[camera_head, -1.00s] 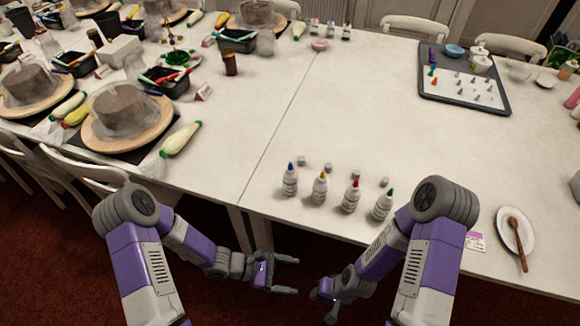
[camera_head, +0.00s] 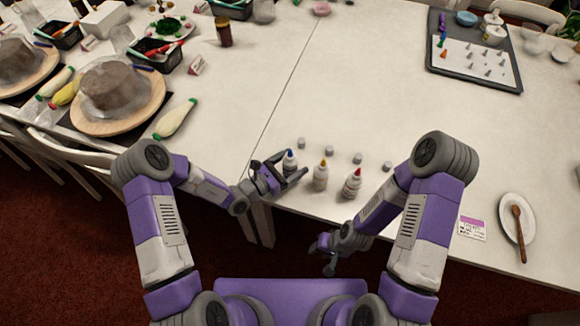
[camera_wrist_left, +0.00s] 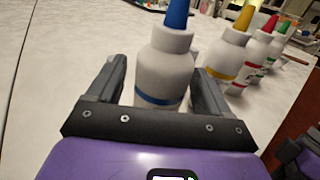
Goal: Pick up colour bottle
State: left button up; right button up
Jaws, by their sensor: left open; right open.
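The blue-capped colour bottle (camera_head: 290,158) stands upright at the table's front edge. My left gripper (camera_head: 284,168) is open with its fingers on either side of it. In the left wrist view the blue-capped bottle (camera_wrist_left: 165,65) stands between the two spread fingers (camera_wrist_left: 158,92); contact cannot be told. The yellow-capped bottle (camera_head: 320,177) and red-capped bottle (camera_head: 352,184) stand upright to its right. The green-capped bottle (camera_wrist_left: 280,40) shows in the left wrist view; my right arm hides it in the head view. My right gripper (camera_head: 330,259) is open and empty, low before the table edge.
Several small grey caps (camera_head: 329,152) lie behind the bottles. A plate with a wooden spoon (camera_head: 517,225) and a card (camera_head: 472,227) lie at the right. A dark tray with nozzles (camera_head: 432,68) is at the back right. The middle of the table (camera_head: 350,90) is clear.

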pick_arm(q)
jog(key=shift+w+d, duration=0.3)
jog(key=shift+d, duration=0.15)
jog(key=c, duration=0.7)
jog(key=shift+r, duration=0.1)
notch_tip(320, 180, up, 10)
jog(key=p, duration=0.3)
